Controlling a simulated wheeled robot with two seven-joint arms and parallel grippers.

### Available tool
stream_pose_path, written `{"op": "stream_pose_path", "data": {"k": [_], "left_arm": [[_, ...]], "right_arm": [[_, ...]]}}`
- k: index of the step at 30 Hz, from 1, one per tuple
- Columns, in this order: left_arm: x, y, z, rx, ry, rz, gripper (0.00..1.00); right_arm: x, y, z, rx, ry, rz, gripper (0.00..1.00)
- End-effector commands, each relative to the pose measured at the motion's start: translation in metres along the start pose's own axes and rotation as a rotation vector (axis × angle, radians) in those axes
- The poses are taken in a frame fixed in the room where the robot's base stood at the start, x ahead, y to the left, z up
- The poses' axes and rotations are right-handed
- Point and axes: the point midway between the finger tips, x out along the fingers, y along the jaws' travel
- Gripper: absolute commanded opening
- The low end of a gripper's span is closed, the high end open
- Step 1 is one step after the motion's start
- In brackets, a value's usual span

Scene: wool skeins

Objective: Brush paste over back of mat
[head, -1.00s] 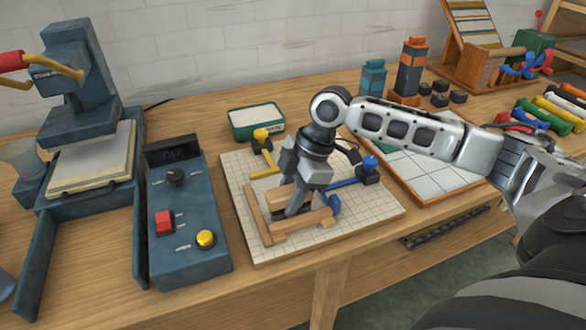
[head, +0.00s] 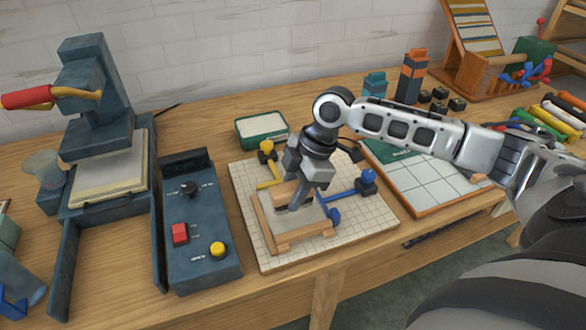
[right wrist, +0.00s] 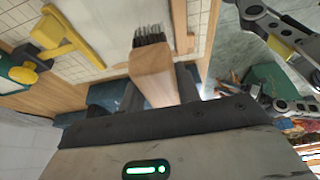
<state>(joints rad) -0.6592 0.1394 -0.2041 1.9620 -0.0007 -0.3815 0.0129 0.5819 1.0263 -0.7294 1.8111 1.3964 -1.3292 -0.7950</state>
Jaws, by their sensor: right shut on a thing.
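My right gripper (head: 300,200) is shut on a brush (head: 284,194) with a pale wooden body. Its dark bristles show in the right wrist view (right wrist: 149,36). The brush is over the pale mat (head: 263,214), which lies by wooden bars (head: 303,236) on a gridded board (head: 355,226). The gripper hides part of the mat, and I cannot tell whether the bristles touch it. A green tray (head: 244,142) of white paste (head: 262,125) stands behind the board. My left gripper is not in view.
A yellow clamp (head: 268,152) and a blue clamp (head: 347,192) sit on the board beside the mat. A control box (head: 195,235) and a press (head: 95,120) stand to the left. A white-tiled board (head: 425,178) lies to the right.

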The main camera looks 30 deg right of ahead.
Motion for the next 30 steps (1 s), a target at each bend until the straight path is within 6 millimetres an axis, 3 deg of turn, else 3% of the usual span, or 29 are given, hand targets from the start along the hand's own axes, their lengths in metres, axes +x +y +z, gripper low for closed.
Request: {"op": "stream_pose_path", "data": {"k": [9, 30], "left_arm": [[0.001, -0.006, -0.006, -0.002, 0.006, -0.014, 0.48], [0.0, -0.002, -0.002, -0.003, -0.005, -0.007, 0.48]], "right_arm": [[-0.023, 0.001, -0.01, 0.0, 0.0, 0.002, 0.14], [-0.022, -0.005, -0.015, 0.049, 0.001, 0.02, 0.14]]}}
